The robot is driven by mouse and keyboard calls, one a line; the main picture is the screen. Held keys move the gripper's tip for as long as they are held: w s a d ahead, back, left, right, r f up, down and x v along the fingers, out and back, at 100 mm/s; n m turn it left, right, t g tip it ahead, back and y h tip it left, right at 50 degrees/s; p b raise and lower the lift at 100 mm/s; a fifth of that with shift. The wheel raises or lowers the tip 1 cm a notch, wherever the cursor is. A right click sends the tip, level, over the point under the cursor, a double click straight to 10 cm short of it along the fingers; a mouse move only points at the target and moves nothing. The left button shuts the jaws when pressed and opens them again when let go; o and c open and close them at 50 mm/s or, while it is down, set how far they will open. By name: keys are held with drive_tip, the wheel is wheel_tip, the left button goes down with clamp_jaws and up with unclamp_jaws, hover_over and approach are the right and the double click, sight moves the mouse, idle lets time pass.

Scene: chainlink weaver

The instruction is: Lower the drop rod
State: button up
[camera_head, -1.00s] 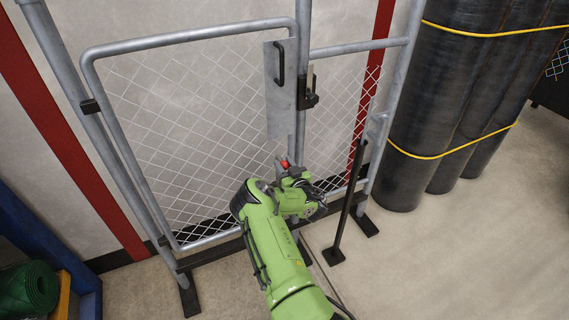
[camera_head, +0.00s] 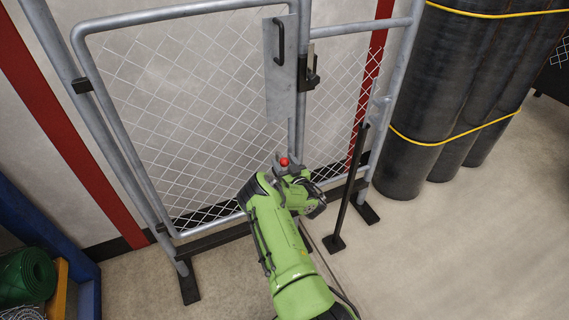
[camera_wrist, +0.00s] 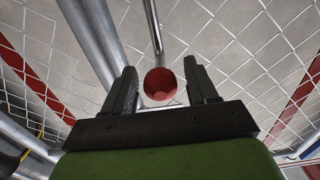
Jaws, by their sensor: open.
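The drop rod (camera_wrist: 152,25) shows in the wrist view as a thin metal rod running up from a round red knob (camera_wrist: 159,84). The red knob also shows in the head view (camera_head: 284,161), low on the gate near the middle post. My gripper (camera_wrist: 160,82) is open, with one finger on each side of the knob. Small gaps show between the knob and the fingers. In the head view my gripper (camera_head: 290,168) is at the knob; its fingers are partly hidden by my wrist. The rod's lower end is hidden.
The mesh gate (camera_head: 180,120) stands in a grey pipe frame, with a metal plate and black handle (camera_head: 279,40) above. A latch (camera_head: 309,72) is on the post. A black brace (camera_head: 350,185) stands right. Black rolls (camera_head: 440,100) stand further right; a green roll (camera_head: 27,278) lies lower left.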

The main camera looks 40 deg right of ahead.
drive_tip(key=shift+s, duration=0.1)
drive_tip(key=p+v, duration=1.5)
drive_tip(key=p, duration=0.1)
drive_tip(key=shift+s+a, duration=0.2)
drive_tip(key=shift+s, duration=0.1)
